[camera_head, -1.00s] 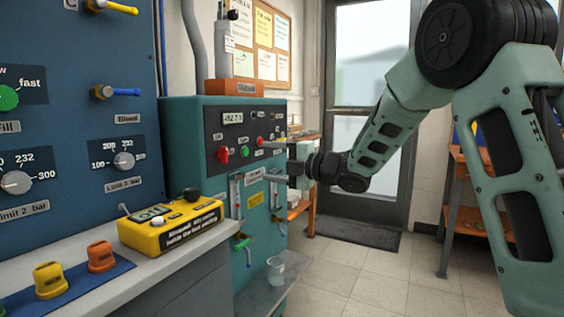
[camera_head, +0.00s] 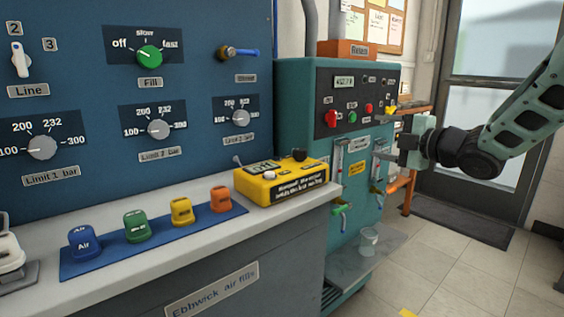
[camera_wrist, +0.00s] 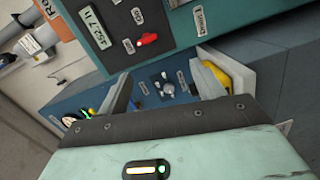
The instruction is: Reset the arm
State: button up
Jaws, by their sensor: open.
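My arm reaches in from the right in the head view. My gripper (camera_head: 386,155) is at the front of the teal machine (camera_head: 295,150), at its right side, below the row of buttons. In the wrist view my gripper (camera_wrist: 160,95) has its two fingers spread wide, with nothing held between them. Beyond the fingers, the blue panel with a small knob (camera_wrist: 167,88) shows in the gap. The teal machine's display and a red switch (camera_wrist: 147,39) show above the fingers. Whether a finger touches anything cannot be told.
The blue panel (camera_head: 90,90) with knobs stands at left. A clear cup (camera_head: 369,240) stands on the teal machine's low shelf. The tiled floor (camera_head: 450,270) at right is open.

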jog(key=s+a+f+m+g+h, duration=0.35)
jog(key=s+a+f+m, duration=0.2)
jog(key=s, duration=0.25)
jog(key=s+a+f+m+g+h, duration=0.2)
jog(key=s+a+f+m+g, duration=0.25)
jog(key=s+a+f, duration=0.3)
jog(key=s+f+m+g+h, duration=0.1)
jog(key=s+f+m+g, duration=0.2)
jog(key=s, duration=1)
jog(key=s+f+m+g+h, duration=0.2)
jog(key=s+g, duration=0.2)
jog(key=s, duration=0.8)
notch_tip(320, 180, up, 28)
jog(key=p, duration=2.8)
jog(key=shift+w+a, duration=0.25)
jog(key=shift+w, duration=0.1)
